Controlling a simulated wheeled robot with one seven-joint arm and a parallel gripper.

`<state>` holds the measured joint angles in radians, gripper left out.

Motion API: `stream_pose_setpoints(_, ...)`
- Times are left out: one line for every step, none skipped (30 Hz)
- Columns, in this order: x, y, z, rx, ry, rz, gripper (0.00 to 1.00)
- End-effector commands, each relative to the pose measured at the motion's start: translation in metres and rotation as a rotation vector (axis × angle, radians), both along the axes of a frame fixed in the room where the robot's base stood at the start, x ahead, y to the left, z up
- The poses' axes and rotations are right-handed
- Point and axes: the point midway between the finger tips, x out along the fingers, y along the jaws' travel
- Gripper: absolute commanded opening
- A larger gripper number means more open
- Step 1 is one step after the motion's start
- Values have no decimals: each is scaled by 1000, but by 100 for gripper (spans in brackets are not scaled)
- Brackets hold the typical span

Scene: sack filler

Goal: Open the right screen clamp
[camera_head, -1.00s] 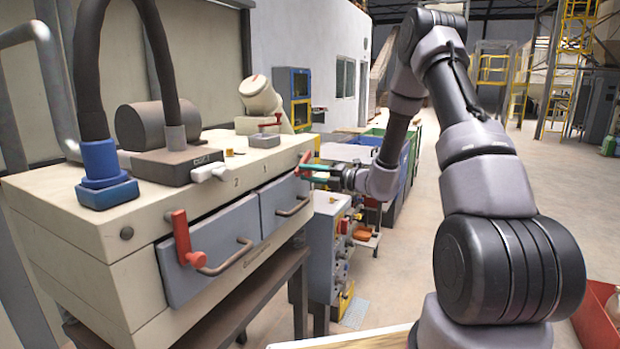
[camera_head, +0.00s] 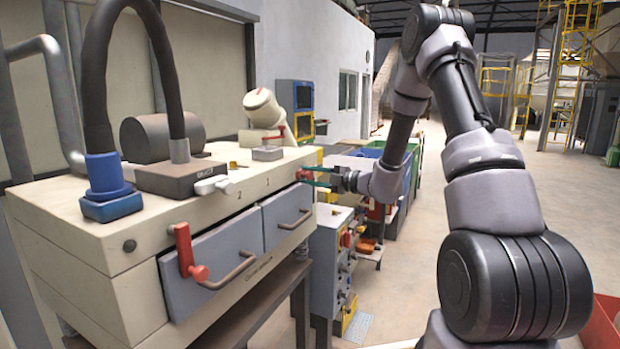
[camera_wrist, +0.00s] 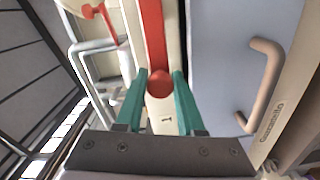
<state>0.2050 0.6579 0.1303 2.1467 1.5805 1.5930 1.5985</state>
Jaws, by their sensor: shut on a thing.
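The right screen clamp (camera_head: 304,174) is a red handle at the far right end of the cream machine, beside the right grey screen drawer (camera_head: 272,226). In the wrist view the clamp's red arm (camera_wrist: 153,35) runs up from a round red knob. My gripper (camera_head: 315,177) has teal fingers, and in the wrist view the gripper (camera_wrist: 160,88) is closed on the knob from both sides. The clamp's pivot is not clear in either view. The left screen clamp (camera_head: 184,250) is red and hangs upright beside the left drawer (camera_head: 212,270).
Curved handles stick out from both drawers, and the right drawer's handle (camera_wrist: 268,80) is close to my fingers. A grey control box (camera_head: 325,255) with knobs stands below my gripper. Bins (camera_head: 395,165) are behind my wrist. Open floor is at right.

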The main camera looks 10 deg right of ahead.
Motion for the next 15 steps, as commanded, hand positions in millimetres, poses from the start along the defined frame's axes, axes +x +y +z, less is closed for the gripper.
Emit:
stream_pose_setpoints(0, -2, -1, 2, 6, -5, 0)
stream_pose_setpoints(0, -2, -1, 2, 6, -5, 0)
stream_pose_setpoints(0, -2, -1, 2, 7, -5, 0)
stream_pose_setpoints(0, -2, -1, 2, 6, -5, 0)
stream_pose_setpoints(0, -2, -1, 2, 6, -4, 0)
stream_pose_setpoints(0, -2, -1, 2, 6, -4, 0)
stream_pose_setpoints(0, -2, -1, 2, 6, -4, 0)
stream_pose_setpoints(0, -2, -1, 2, 6, -4, 0)
stream_pose_setpoints(0, -2, -1, 2, 6, -4, 0)
stream_pose_setpoints(0, -2, -1, 2, 6, -4, 41)
stream_pose_setpoints(0, -2, -1, 2, 6, -4, 53)
stream_pose_setpoints(0, -2, -1, 2, 5, -3, 66)
stream_pose_setpoints(0, -1, -1, 2, 5, -3, 66)
stream_pose_setpoints(0, -1, -1, 2, 4, -3, 66)
stream_pose_setpoints(0, -1, 0, 2, 4, -2, 66)
